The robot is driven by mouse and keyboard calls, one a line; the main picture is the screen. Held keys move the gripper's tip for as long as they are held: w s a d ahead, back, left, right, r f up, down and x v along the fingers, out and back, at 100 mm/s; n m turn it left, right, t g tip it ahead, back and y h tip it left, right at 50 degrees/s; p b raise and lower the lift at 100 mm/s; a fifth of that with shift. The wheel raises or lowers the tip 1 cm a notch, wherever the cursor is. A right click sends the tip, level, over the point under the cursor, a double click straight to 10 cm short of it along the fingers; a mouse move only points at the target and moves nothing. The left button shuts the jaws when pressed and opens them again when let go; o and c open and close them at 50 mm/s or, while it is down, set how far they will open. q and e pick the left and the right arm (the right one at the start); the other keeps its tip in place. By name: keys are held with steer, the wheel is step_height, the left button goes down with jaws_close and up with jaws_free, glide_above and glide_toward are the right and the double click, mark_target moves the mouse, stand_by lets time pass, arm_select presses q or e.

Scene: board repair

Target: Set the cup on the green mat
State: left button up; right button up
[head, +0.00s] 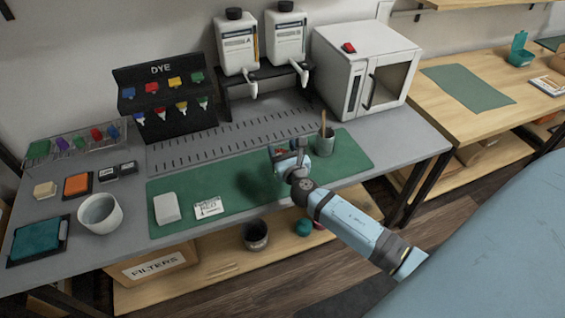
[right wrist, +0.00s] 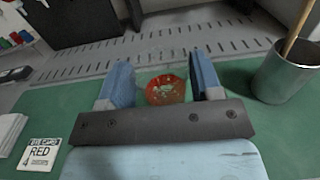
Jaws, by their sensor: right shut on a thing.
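My right gripper (head: 288,150) is over the back right part of the green mat (head: 235,180). In the right wrist view its two blue fingers (right wrist: 164,85) are shut on a clear cup with red-orange contents (right wrist: 165,90). The cup's outline is faint there, and in the head view it is mostly hidden by the gripper. I cannot tell whether its base touches the mat. The mat also shows in the right wrist view (right wrist: 80,125). My left gripper is not in view.
A grey cup with a stick (head: 325,143) stands on the mat right of my gripper. A white block (head: 166,208) and a RED card (head: 208,207) lie on its left part. Behind are a dye rack (head: 160,100), dispenser bottles (head: 238,45) and a white oven (head: 335,62). The mat's middle is clear.

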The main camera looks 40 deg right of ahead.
step_height(320, 180, down, 4)
steer(key=shift+r+b, duration=0.1)
steer(key=shift+b, duration=0.75)
steer(key=shift+f, duration=0.2)
steer(key=o, duration=1)
steer(key=shift+f, duration=0.1)
